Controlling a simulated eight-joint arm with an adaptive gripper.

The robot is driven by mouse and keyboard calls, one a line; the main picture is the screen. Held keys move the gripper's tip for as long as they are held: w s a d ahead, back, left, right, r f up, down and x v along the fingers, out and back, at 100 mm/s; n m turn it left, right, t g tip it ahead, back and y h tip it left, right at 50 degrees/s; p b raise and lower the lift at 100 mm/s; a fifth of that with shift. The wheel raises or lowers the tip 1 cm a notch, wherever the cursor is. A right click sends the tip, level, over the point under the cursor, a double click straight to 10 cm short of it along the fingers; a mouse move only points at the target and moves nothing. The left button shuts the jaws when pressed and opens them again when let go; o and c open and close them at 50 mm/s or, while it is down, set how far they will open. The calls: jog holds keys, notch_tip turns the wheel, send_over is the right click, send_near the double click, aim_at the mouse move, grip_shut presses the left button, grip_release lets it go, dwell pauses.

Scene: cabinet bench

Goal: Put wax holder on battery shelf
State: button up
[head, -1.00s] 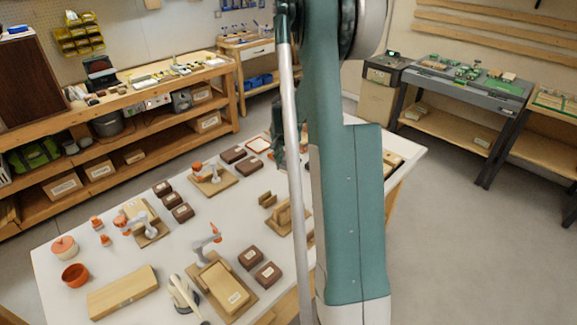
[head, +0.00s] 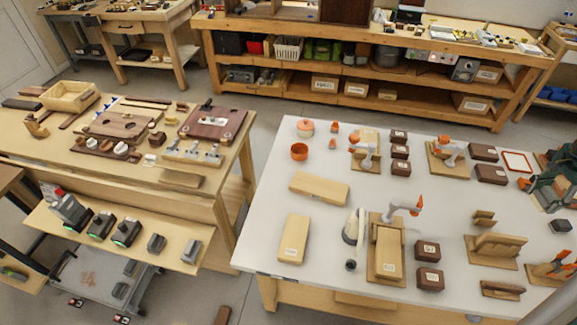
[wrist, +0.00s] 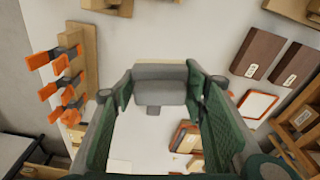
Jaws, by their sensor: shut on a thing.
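My gripper (wrist: 160,95) has its green fingers closed on a grey block (wrist: 160,76) with a pale top edge, seen between the fingertips in the wrist view. I cannot tell for certain that this block is the wax holder. In the head view my gripper (head: 556,190) is at the right edge, over the far right of the white table, and its fingertips and load are unclear. The lower shelf (head: 85,250) of the left bench, which appears to be the battery shelf, carries several dark and grey upright units, some with green lights.
The white table (head: 330,230) holds wooden blocks, brown boxes (head: 428,251), small orange-and-white arm models and an orange cup (head: 299,151). A floor gap separates it from the left wooden bench (head: 215,165). Bare shelf room shows near the shelf's right end.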

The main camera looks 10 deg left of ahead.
aim_at(553, 192)
notch_tip(553, 192, up, 7)
jog(key=shift+f, duration=0.1)
jog(key=w+a+b, duration=0.1)
jog(key=w+a, duration=0.4)
jog(key=a, duration=0.6)
jog(key=w+a, duration=0.6)
jog(key=a, duration=0.5)
jog(key=w+a+b, duration=0.1)
jog(key=w+a, duration=0.4)
jog(key=a, duration=0.6)
jog(key=s+a+m+b, duration=0.1)
jog(key=a, duration=4.2)
jog(key=s+a+b, duration=0.1)
jog(key=s+a, duration=0.5)
jog(key=a, duration=0.4)
jog(key=s+a, duration=0.5)
jog(key=a, duration=0.5)
jog(key=s+a+b, duration=0.1)
jog(key=s+a, duration=0.5)
jog(key=a, duration=0.5)
jog(key=s+a+m+b, duration=0.1)
jog(key=s+a, duration=0.9)
jog(key=s, duration=0.3)
jog(key=s+a, duration=1)
jog(key=s, duration=0.3)
notch_tip(553, 192, down, 27)
jog(key=shift+s+a, duration=0.25)
jog(key=shift+f, duration=0.1)
